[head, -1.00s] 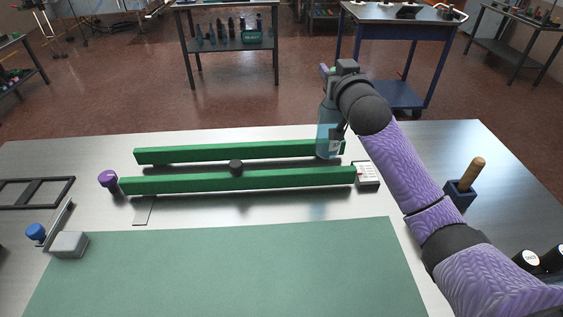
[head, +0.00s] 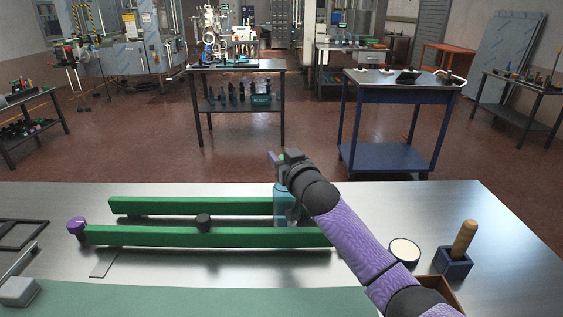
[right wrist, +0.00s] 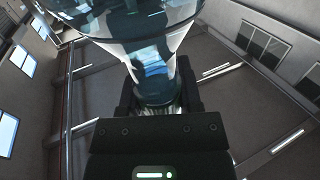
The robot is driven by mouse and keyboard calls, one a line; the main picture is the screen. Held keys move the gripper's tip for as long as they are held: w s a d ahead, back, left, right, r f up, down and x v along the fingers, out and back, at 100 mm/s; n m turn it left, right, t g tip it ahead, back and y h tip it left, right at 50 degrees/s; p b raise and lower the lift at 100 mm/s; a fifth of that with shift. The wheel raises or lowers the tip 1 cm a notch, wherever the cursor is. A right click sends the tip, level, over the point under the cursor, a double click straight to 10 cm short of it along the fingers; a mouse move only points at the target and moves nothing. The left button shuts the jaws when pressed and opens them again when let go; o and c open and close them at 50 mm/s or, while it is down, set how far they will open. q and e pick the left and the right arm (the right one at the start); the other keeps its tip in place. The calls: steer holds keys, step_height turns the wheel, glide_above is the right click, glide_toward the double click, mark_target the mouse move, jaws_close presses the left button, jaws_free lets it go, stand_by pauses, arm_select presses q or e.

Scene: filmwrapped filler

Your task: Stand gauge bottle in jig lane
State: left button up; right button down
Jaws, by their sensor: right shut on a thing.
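The gauge bottle (head: 284,207) is clear and bluish. In the head view it is upright toward the right end of the jig, between the far green rail (head: 190,206) and the near green rail (head: 200,237). Its lower end meets the near rail's top edge in the picture, so I cannot tell whether it rests on the table. My right gripper (head: 284,168) is shut on the bottle's upper part. In the right wrist view the clear bottle (right wrist: 150,50) runs out from between the jaws. My left gripper is not in view.
A black knob (head: 203,222) stands by the near rail, with a purple knob (head: 77,225) at its left end. A round white-topped item (head: 404,251) and a blue block with a wooden handle (head: 453,262) are at the right. A green mat (head: 200,300) lies in front.

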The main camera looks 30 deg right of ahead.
steer(key=shift+c, duration=1.4)
jaws_free()
steer(key=shift+f, duration=0.1)
steer(key=shift+s+a, duration=0.1)
steer(key=shift+s, duration=0.2)
steer(key=s+a+p, duration=0.1)
steer(key=s+p, duration=0.2)
steer(key=s, duration=0.8)
steer(key=shift+s+a, duration=0.2)
steer(key=shift+a, duration=0.1)
